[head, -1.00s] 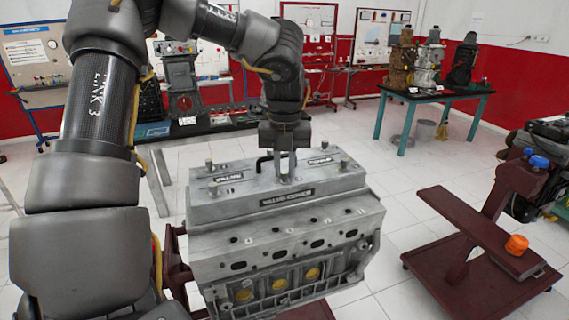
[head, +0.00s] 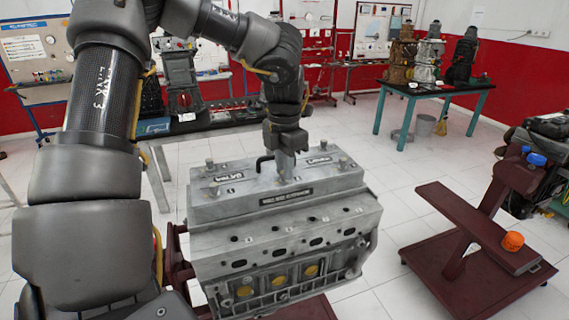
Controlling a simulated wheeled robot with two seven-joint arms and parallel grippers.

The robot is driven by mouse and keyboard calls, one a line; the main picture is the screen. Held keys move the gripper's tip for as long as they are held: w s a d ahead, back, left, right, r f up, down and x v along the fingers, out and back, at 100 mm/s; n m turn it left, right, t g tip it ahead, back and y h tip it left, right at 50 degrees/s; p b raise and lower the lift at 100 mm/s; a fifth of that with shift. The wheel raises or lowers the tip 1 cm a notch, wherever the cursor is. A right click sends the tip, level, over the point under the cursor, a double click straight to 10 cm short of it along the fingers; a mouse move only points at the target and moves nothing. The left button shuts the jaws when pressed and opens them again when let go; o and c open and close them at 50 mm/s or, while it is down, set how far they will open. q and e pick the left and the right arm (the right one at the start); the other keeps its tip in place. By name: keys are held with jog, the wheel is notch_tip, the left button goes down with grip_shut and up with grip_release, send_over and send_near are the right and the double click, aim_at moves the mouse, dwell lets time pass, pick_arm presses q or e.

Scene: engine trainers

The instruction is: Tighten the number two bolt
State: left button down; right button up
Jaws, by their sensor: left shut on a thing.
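The grey engine block (head: 285,255) stands in the middle with its valve cover (head: 245,200) on top. Bolts stand up from the cover: one at the back left (head: 210,164), one at the front left (head: 213,189), one at the front right (head: 343,163) and one at the back right (head: 324,145). My left gripper (head: 287,172) points straight down at the middle of the cover. It is shut on a bolt there, which its fingers mostly hide. I cannot read a number two beside it. My right gripper is out of view.
A black bent pipe (head: 262,161) rises from the cover just left of the gripper. A dark red stand (head: 480,270) with an orange knob (head: 512,242) is at the right. A teal table (head: 435,92) with small engines stands behind. White floor is clear between.

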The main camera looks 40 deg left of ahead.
pick_arm(q)
jog(key=shift+m, duration=1.6)
jog(key=c, duration=1.3)
grip_release()
jog(key=shift+a, duration=0.2)
jog(key=shift+c, duration=0.2)
jog(key=shift+d, duration=0.1)
jog(key=shift+r, duration=0.3)
notch_tip(320, 180, up, 10)
jog(key=shift+p, duration=0.45)
